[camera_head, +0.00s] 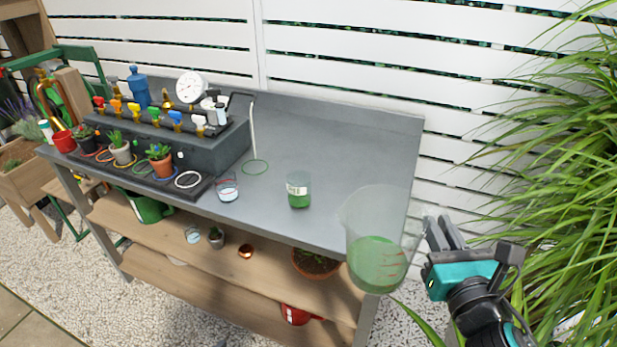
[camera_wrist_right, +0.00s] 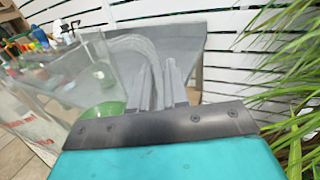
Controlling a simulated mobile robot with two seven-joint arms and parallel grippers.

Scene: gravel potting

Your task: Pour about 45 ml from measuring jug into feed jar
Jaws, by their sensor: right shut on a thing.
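The measuring jug (camera_head: 372,222) is large and clear, with green liquid low inside and red marks on its wall. It is held near upright in front of the bench's right end. My right gripper (camera_head: 436,232) is shut on its handle side. In the right wrist view the jug (camera_wrist_right: 92,75) is left of the fingers (camera_wrist_right: 158,88), with the curved handle between them. A small clear jar (camera_head: 299,190) with a pale label and green liquid, which looks like the feed jar, stands on the bench left of the jug, apart from it. My left gripper is out of view.
The grey bench top (camera_head: 330,140) is clear behind the jar. A small glass (camera_head: 228,190) with a red line stands near the front edge. Potted plants (camera_head: 160,162), coloured taps and a dial (camera_head: 192,87) fill the left. Tall grass (camera_head: 540,150) is close on the right.

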